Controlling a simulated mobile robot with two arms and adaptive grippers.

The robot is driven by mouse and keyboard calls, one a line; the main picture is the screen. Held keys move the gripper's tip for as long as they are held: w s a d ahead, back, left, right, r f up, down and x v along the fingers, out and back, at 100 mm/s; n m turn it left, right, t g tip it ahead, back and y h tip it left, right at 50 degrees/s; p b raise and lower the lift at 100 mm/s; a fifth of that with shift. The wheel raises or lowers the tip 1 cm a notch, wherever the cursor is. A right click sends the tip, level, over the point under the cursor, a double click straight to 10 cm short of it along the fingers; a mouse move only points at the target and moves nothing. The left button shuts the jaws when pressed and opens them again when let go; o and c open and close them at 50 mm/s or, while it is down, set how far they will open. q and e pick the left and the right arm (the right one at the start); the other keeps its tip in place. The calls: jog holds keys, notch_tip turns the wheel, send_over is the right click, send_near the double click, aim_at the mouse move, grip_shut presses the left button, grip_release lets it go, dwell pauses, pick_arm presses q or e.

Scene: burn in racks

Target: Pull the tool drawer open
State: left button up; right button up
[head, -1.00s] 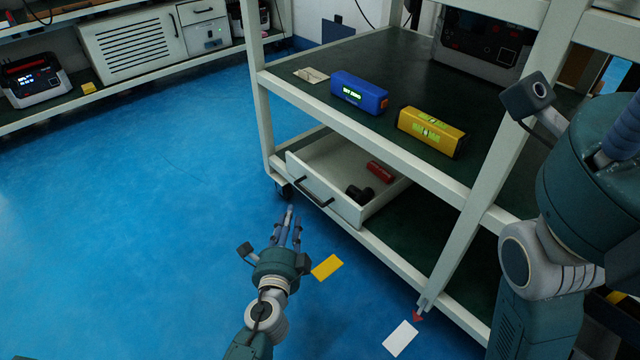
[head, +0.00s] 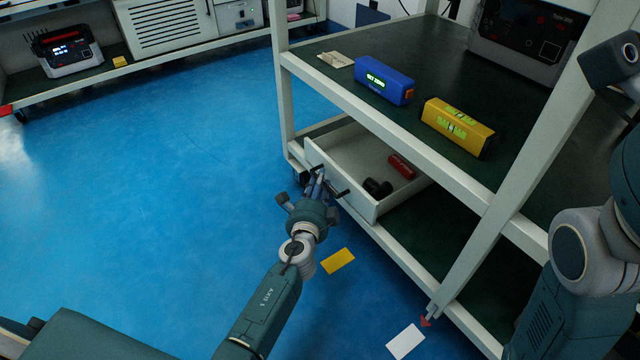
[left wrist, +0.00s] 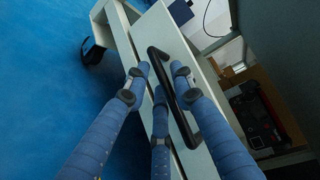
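The white tool drawer (head: 340,188) sits in the lower level of the cart and stands partly out, its inside showing. A red object (head: 401,166) and a dark object (head: 377,188) lie in it. Its black bar handle (left wrist: 172,95) is on the front face. My left gripper (head: 317,180) is at the handle and hides part of it in the head view. In the left wrist view its blue fingers (left wrist: 160,78) are apart, with the bar between them; a firm grip does not show. My right arm shows at the right edge, its fingers out of view.
The cart's upper shelf (head: 440,75) holds a blue device (head: 384,80), a yellow device (head: 457,127) and a dark instrument (head: 525,40). A cart leg (head: 490,220) stands right of the drawer. Yellow (head: 338,261) and white (head: 406,341) cards lie on the floor. Blue floor at left is clear.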

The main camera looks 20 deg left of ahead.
pick_arm(q)
jog(key=shift+w, duration=0.2)
grip_shut()
